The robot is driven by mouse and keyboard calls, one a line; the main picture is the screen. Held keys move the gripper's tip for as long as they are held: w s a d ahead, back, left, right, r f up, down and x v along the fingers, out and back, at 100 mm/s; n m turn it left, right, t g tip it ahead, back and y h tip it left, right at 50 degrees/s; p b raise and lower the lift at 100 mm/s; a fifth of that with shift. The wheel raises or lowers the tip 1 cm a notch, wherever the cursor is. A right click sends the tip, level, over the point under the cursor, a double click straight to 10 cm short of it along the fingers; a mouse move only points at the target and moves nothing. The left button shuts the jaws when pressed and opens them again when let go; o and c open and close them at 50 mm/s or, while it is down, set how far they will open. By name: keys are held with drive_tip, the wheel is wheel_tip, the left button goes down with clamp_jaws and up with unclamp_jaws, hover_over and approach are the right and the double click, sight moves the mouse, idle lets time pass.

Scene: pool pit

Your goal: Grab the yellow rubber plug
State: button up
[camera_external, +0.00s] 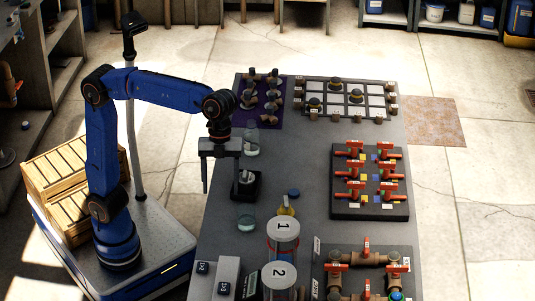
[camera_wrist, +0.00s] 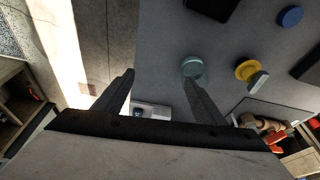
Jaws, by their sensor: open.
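The yellow rubber plug (camera_external: 284,210) sits on the grey table, just behind the clear cylinder marked 1. In the wrist view the plug (camera_wrist: 245,69) shows as a yellow round piece with a pale grey part beside it, to the right of my fingers. My gripper (camera_external: 220,190) is open and empty, pointing down above the left side of the table. The plug is to the right of it and apart from it. In the wrist view my gripper (camera_wrist: 159,80) has its two fingers spread with nothing between them.
A small glass (camera_wrist: 193,68) is close to my right fingertip in the wrist view. A blue cap (camera_external: 293,192) lies behind the plug. A black stand (camera_external: 246,187), clear cylinders (camera_external: 282,245) and a red-valve board (camera_external: 370,212) stand around. Bare table lies right of the plug.

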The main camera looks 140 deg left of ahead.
sight(287, 198)
drive_tip(key=w+a+m, duration=0.1)
drive_tip(key=w+a, duration=0.3)
drive_tip(key=a, duration=0.1)
drive_tip(key=w+a+f+m+h, duration=0.1)
drive_tip(key=w+a+m, duration=0.1)
drive_tip(key=w+a, duration=0.2)
drive_tip(key=w+a+m, duration=0.1)
drive_tip(key=w+a, duration=0.3)
drive_tip(key=a, duration=0.3)
drive_tip(key=shift+w+a+f+m, duration=0.15)
drive_tip(key=shift+a+f+m, duration=0.15)
drive_tip(key=shift+a+f, duration=0.05)
drive_tip(key=shift+w+a+f+h, duration=0.1)
drive_tip(key=shift+h, duration=0.2)
drive_tip(key=shift+f, duration=0.2)
drive_tip(key=shift+x, duration=3.45)
drive_tip(key=c, duration=1.1)
